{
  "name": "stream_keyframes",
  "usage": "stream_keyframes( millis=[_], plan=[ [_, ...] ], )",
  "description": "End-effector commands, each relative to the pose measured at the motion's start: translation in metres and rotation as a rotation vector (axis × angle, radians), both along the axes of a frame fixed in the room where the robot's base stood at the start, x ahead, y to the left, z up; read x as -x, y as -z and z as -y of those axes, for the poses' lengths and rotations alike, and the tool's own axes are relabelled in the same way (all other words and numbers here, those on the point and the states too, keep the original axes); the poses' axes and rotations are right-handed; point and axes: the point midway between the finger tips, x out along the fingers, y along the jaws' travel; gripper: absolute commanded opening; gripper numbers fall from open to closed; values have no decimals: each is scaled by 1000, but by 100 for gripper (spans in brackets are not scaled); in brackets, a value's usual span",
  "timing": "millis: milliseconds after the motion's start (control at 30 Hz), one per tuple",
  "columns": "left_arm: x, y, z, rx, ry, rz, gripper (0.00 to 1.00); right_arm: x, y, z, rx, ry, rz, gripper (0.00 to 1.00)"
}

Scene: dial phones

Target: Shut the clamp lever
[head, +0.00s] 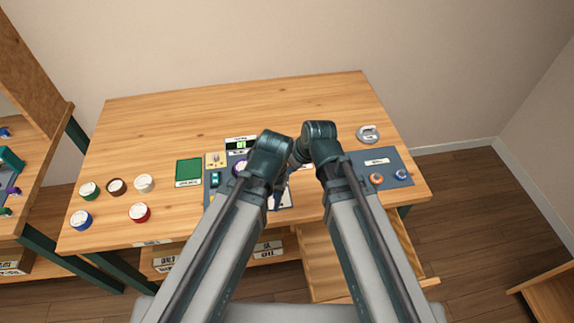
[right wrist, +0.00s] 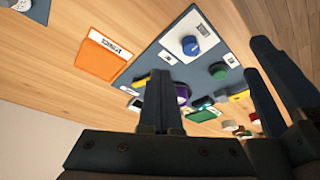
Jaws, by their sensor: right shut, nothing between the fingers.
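My right gripper (right wrist: 160,76) is shut and empty in the right wrist view, with its fingers together in front of the panel. In the head view both arms meet over the table's middle and largely hide the grippers. Dark prongs at the right of the right wrist view may be my left gripper (right wrist: 262,65); its jaw state is unclear. The control panel (right wrist: 150,62) carries a blue knob (right wrist: 190,45) on a white plate, a green knob (right wrist: 218,70) and a purple dial (right wrist: 182,94). I cannot pick out the clamp lever for certain; my arms cover part of the panel.
An orange labelled pad (right wrist: 97,60) lies beside the panel. A green pad (head: 188,170) and several coloured round pots, one red (head: 139,212), stand at the left. A grey panel (head: 397,165) and a metal disc (head: 368,134) are at the right. The table's back (head: 220,105) is clear.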

Motion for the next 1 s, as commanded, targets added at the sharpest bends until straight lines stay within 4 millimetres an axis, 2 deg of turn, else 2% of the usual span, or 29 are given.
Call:
stream_keyframes(
  millis=[33, 100, 300, 900, 1000],
  plan=[
    [0, -16, 0, 0, 0, 0, 45, 4, -16, 3, 0, 1, 0, 0],
    [0, -26, 0, 0, 0, 0, 45, 6, -26, 6, 0, 1, 0, 0],
    [0, -40, 0, 0, 0, 0, 45, 11, -41, 10, 0, -1, 0, 0],
    [0, -40, 0, 0, 0, 0, 45, 12, -40, 12, 0, 2, -1, 0],
    [0, -40, 0, 0, 0, 0, 45, 11, -38, 24, 8, 54, -23, 0]
  ],
)
